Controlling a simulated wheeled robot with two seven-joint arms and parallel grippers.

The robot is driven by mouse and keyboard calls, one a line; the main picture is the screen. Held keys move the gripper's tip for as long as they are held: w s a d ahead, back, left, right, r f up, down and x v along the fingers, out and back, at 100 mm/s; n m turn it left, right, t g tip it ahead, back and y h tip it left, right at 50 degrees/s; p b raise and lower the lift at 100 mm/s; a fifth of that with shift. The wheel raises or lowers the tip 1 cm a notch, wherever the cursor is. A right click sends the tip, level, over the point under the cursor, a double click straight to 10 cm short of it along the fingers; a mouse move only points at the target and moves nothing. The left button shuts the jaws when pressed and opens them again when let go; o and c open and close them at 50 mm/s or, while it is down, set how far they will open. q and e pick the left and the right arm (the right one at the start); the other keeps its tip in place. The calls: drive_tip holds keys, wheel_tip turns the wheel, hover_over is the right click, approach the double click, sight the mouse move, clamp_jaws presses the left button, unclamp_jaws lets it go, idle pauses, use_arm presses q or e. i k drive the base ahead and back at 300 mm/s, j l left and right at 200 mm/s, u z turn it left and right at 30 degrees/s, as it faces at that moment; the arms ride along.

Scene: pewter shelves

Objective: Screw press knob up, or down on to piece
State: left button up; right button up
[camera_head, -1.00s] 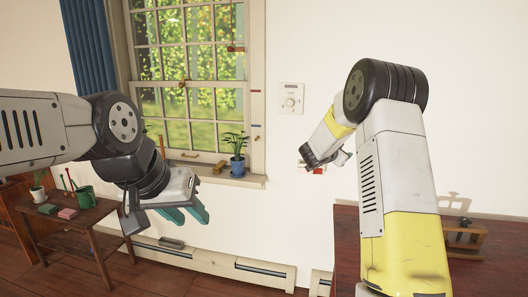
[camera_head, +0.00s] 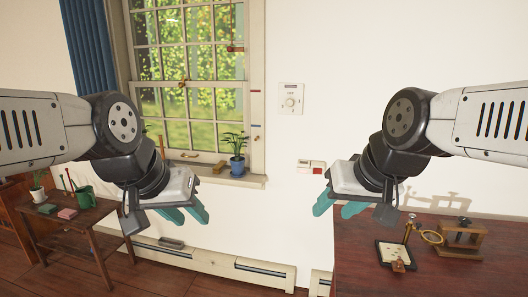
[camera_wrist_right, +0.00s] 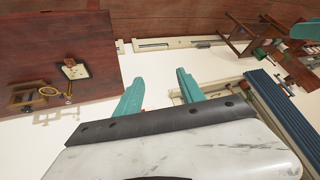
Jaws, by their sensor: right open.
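A small wooden press (camera_head: 463,238) with a dark knob (camera_head: 464,221) on top stands on the dark red desk at the right. It also shows at the left of the right wrist view (camera_wrist_right: 27,95). Any piece under its screw is too small to tell. My right gripper (camera_head: 336,208) is open and empty, left of the desk and apart from the press. Its two teal fingers stand apart in the right wrist view (camera_wrist_right: 159,76). My left gripper (camera_head: 188,213) has its teal fingers apart and empty, in front of the window wall, far from the press.
A side table (camera_head: 70,225) with a green mug (camera_head: 84,196) stands at left. A potted plant (camera_head: 236,165) sits on the windowsill.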

sight(464, 220)
drive_tip(key=z, duration=1.65)
drive_tip(key=i+l+u, duration=0.1)
drive_tip(key=u, duration=0.55)
drive_tip(key=i+l+u, duration=0.15)
drive_tip(key=l+u, duration=0.25)
drive_tip(key=l, duration=0.15)
drive_tip(key=i+l+u, duration=0.1)
drive_tip(key=l+u, duration=0.3)
drive_tip(key=l, duration=0.2)
drive_tip(key=l+u, duration=0.15)
drive_tip(key=l, duration=1.55)
drive_tip(key=i, duration=0.05)
